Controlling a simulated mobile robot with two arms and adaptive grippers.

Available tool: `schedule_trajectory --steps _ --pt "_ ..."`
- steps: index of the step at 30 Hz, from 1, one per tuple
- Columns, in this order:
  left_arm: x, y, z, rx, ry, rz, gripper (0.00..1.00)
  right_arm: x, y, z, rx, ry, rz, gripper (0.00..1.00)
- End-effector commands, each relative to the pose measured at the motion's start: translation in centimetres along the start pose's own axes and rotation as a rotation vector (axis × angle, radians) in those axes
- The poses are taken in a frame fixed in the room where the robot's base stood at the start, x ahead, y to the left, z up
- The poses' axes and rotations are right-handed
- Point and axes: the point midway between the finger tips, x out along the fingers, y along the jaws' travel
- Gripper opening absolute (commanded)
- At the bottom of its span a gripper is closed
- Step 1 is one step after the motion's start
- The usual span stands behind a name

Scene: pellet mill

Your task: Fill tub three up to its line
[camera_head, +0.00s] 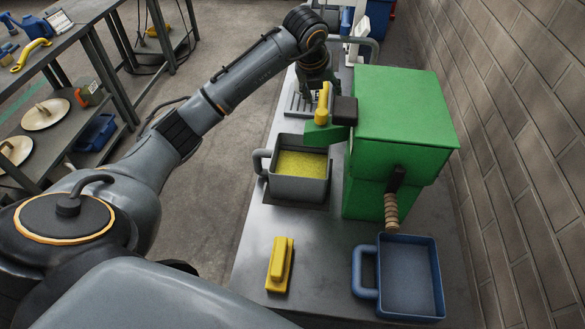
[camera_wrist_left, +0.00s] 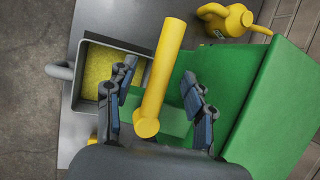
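A grey tub (camera_head: 300,188) with a side handle stands on the bench under the green machine's spout (camera_head: 325,133). Yellow material (camera_head: 302,164) covers its inside; I cannot make out a line or a number on the tub. A yellow handle (camera_head: 323,102) stands up above the spout. My left gripper (camera_head: 314,88) is at this handle. In the left wrist view its fingers (camera_wrist_left: 158,82) are spread on both sides of the yellow handle (camera_wrist_left: 165,65), with a gap at the right finger. The tub also shows there, at left (camera_wrist_left: 81,90). My right gripper is out of view.
The green machine (camera_head: 403,115) fills the bench's back right, beside a brick wall. A blue tub (camera_head: 410,278) and a yellow object (camera_head: 280,266) stand at the bench's near end. A yellow can-like object (camera_wrist_left: 235,20) shows at the wrist view's top. A shelf rack (camera_head: 75,70) stands left.

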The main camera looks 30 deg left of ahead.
Motion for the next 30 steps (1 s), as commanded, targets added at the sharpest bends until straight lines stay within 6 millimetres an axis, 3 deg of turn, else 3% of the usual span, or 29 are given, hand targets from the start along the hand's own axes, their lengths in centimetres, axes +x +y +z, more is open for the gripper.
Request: schedule_trajectory --steps 14,30 --pt "-0.2 0.0 0.1 -0.002 -0.004 0.000 0.53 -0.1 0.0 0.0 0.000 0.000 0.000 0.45" --pt "-4.4 0.0 0.2 -0.002 -0.005 0.000 0.53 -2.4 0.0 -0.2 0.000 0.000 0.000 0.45"
